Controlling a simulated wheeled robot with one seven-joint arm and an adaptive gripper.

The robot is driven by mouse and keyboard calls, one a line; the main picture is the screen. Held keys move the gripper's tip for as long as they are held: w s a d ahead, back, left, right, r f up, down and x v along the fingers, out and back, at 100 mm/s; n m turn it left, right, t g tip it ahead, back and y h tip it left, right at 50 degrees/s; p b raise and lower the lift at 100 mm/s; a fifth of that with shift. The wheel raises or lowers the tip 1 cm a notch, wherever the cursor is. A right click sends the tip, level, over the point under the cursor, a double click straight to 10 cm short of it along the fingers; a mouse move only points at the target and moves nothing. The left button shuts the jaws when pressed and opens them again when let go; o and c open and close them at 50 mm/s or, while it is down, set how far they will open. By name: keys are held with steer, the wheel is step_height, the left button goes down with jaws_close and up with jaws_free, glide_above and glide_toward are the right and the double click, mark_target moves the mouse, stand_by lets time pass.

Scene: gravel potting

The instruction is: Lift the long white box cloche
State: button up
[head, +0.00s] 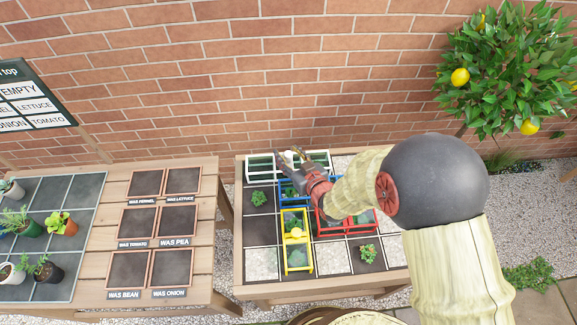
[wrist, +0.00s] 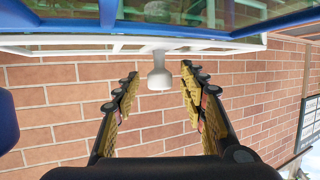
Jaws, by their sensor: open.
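The long white box cloche (head: 260,157) lies along the back edge of the tiled table, near the brick wall. Its white frame (wrist: 85,42) with clear panes crosses the top of the wrist view. Its white knob (wrist: 158,76) sticks out between my fingers in that view. My gripper (head: 297,156) is at the middle of the cloche in the head view. Its two padded fingers are apart, one on each side of the knob, with visible gaps. Part of the cloche is hidden behind my gripper in the head view.
A blue cloche (head: 285,198) stands just in front of the white one, and its blue frame (wrist: 285,20) is close in the wrist view. A yellow cloche (head: 296,257) and a red cloche (head: 345,232) stand nearer. The brick wall (head: 220,90) rises behind.

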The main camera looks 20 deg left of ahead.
steer(key=shift+w+a, duration=0.1)
steer(key=shift+a, duration=0.1)
steer(key=shift+c, duration=0.9)
jaws_close()
